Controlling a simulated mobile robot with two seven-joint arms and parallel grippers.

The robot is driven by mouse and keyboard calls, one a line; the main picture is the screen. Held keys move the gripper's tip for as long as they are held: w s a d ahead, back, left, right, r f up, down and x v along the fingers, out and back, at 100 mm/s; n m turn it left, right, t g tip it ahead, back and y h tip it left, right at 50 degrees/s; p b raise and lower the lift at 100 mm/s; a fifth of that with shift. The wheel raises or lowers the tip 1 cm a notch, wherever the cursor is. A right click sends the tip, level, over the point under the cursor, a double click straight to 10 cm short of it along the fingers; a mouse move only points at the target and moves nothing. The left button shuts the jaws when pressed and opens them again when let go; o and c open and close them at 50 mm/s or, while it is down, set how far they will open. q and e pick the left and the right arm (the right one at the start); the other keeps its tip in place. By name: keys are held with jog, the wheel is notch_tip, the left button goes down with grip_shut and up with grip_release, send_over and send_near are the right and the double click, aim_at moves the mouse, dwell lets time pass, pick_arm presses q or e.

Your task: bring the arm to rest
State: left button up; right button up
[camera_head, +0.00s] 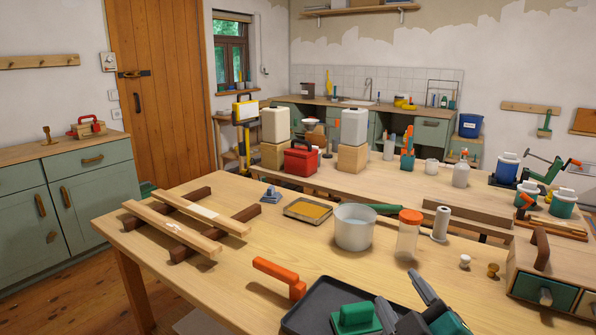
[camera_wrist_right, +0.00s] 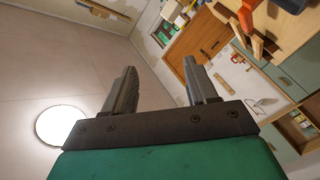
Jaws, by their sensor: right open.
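My right gripper (camera_head: 397,288) shows at the bottom edge of the head view, right of centre. Its two grey fingers stand apart over the front of the table, near a dark tray (camera_head: 312,300). In the right wrist view the gripper (camera_wrist_right: 160,68) has its fingers spread with nothing between them. That view looks past the fingers to the ceiling, a wall and a tilted part of the room. My left gripper is in neither view.
On the wooden table (camera_head: 225,270), a green handled block (camera_head: 356,318) sits in the dark tray by the gripper. A drawer box (camera_head: 545,290) is at right.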

jog(key=s+d+f+m+g, duration=0.1)
jog(key=s+f+m+g, duration=0.1)
jog(key=s+f, duration=0.1)
jog(key=s+d+f+m+g+h, duration=0.1)
jog(key=s+d+f+g, duration=0.1)
jog(key=f, duration=0.3)
jog(key=s+d+f+m+g+h, duration=0.1)
jog(key=s+f+m+g, duration=0.1)
jog(key=f, duration=0.3)
jog(key=shift+s+d+m+g, duration=0.25)
jog(key=shift+s+m+g, duration=0.05)
jog(key=shift+s+g, duration=0.45)
jog(key=s+f+m+g, duration=0.3)
jog(key=s+f+g, duration=0.35)
jog(key=s, duration=0.55)
jog(key=w+a+f+n+t+y+p, duration=0.1)
jog(key=w+a+f+t+y, duration=0.1)
jog(key=w+f+t, duration=0.4)
jog(key=shift+w+a+f+t, duration=0.15)
jog(key=shift+w+f+t, duration=0.15)
jog(key=shift+f+t, duration=0.6)
